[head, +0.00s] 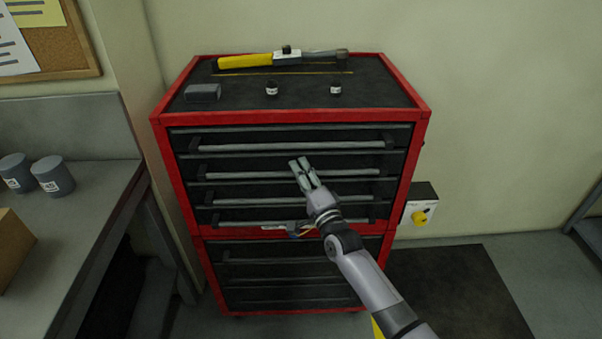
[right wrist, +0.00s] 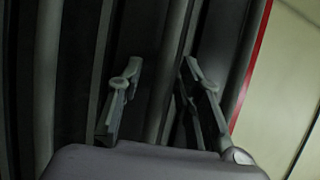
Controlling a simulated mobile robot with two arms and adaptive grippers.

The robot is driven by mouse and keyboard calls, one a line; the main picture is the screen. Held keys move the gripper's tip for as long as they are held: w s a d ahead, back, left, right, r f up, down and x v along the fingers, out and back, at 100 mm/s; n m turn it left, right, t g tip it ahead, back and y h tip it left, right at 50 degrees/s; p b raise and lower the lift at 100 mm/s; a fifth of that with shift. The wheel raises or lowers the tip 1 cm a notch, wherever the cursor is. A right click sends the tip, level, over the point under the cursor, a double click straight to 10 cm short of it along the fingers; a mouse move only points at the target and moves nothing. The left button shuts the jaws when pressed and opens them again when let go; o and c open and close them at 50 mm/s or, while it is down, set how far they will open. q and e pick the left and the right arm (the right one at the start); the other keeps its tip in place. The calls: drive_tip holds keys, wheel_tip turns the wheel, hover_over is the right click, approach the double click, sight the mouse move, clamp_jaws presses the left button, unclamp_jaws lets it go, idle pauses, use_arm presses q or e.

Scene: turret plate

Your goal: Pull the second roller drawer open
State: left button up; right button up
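The second roller drawer (head: 230,183) is shut in the upper part of the red tool cabinet (head: 163,150), its long grey bar handle (head: 240,175) running across the front. My right gripper (head: 302,165) is in front of the middle of this handle. In the right wrist view, the fingers of my right gripper (right wrist: 160,82) stand apart, with a grey bar (right wrist: 172,65) running between them. Whether they touch the bar cannot be told. The gripper hides part of the handle in the head view. My left gripper is not in view.
The top drawer's handle (head: 270,147) is just above, and another handle (head: 245,202) is below. A workbench (head: 75,215) stands at the left.

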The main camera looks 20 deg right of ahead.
clamp_jaws()
idle(0.4)
idle(0.4)
